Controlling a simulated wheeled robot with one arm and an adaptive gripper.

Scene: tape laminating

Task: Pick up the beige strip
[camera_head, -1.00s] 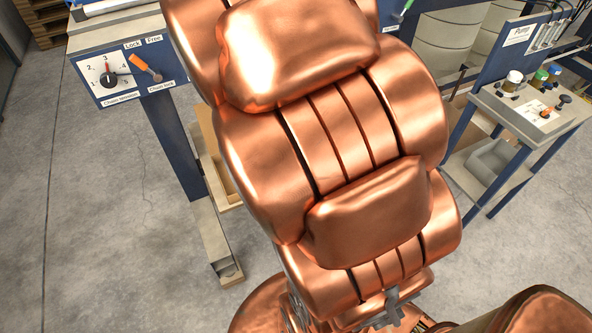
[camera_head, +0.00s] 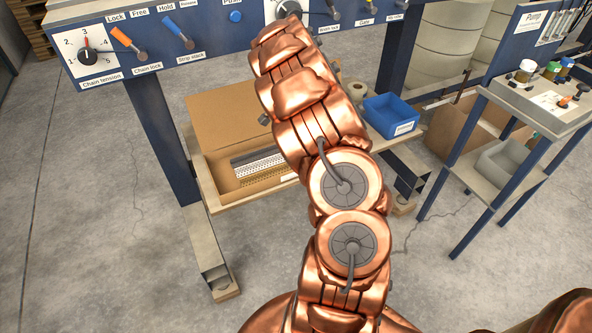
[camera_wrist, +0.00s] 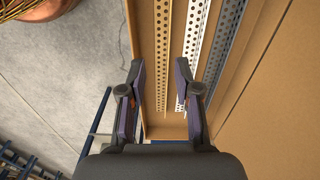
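The beige strip (camera_wrist: 162,55) is long, narrow and perforated. In the wrist view it lies lengthwise along the left side of an open cardboard box (camera_wrist: 136,25). A white perforated strip (camera_wrist: 196,50) and a dark grey strip (camera_wrist: 223,45) lie to its right. My gripper (camera_wrist: 159,75) is open and empty, with the beige strip between its fingers in the picture; its height above the strip is unclear. The right finger overlaps the white strip's near part. In the head view the box (camera_head: 222,112) sits on a low shelf, and my arm hides my gripper.
A blue bin (camera_head: 391,112) stands on the shelf right of my arm. The control panel (camera_head: 205,52) with levers overhangs the box, and a blue leg (camera_head: 165,140) stands at left. A pump table (camera_head: 530,115) is at right. Floor at left is clear.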

